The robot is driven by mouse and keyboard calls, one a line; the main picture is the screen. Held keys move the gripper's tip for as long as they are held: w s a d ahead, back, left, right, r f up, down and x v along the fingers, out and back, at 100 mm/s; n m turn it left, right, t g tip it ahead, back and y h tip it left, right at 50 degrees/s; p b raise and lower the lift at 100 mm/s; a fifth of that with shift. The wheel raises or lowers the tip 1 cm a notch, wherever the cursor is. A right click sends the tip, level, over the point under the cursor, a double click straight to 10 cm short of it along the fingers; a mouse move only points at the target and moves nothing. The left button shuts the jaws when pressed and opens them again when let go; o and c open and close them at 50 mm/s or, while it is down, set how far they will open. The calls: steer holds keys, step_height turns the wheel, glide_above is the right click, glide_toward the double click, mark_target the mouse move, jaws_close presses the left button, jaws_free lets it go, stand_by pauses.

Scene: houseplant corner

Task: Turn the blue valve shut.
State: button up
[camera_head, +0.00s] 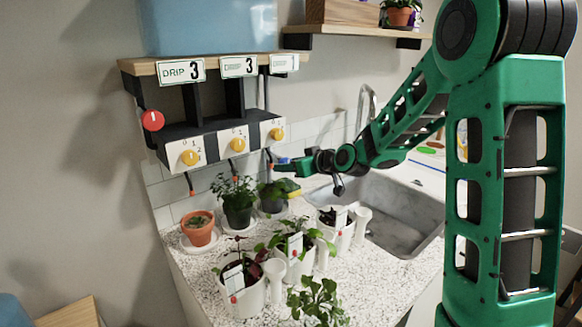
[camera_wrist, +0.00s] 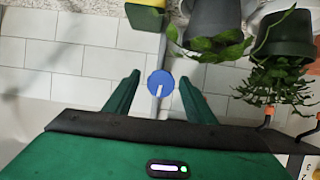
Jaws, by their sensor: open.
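The blue valve (camera_wrist: 161,84) is a round blue knob with a white pointer mark that slants down and slightly left in the wrist view. It sits in front of the white tiled wall (camera_wrist: 60,60). My gripper (camera_wrist: 160,78) is open, with one green finger on each side of the knob and a visible gap to both. In the head view my gripper (camera_head: 284,170) is by the wall behind the counter, and a small blue patch of the valve (camera_head: 283,160) shows beside it. Most of the valve is hidden there.
Potted plants (camera_head: 237,203) stand close below my gripper, and a sponge (camera_wrist: 145,15) lies nearby. The drip shelf (camera_head: 215,135) with yellow knobs and a red knob (camera_head: 153,120) is to the left. The sink (camera_head: 390,215) is to the right.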

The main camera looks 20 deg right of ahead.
steer(key=c, duration=1)
steer(key=shift+d+n+h, duration=0.1)
steer(key=shift+n+h, duration=0.2)
steer(key=shift+n, duration=0.2)
steer(key=o, duration=1)
